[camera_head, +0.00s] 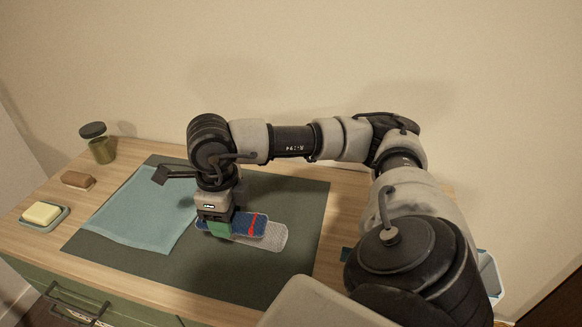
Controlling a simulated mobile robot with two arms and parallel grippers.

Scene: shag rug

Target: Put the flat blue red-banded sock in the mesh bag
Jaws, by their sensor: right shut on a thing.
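The flat blue sock with a red band (246,224) lies near the middle of the dark mat, partly over a grey speckled flat piece (276,238). My right gripper (219,229) points down and is shut on the left part of the blue sock, hiding that end. A flat light-blue sheet-like piece (136,211) lies on the left part of the mat; it may be the mesh bag, but I cannot make out its opening. My left gripper is not in view.
The dark mat (295,207) covers the middle of the wooden table. A soap dish with yellow soap (42,213), a brown block (77,180) and a lidded jar (101,148) stand at the left. A pale container (489,272) shows partly behind my right arm.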

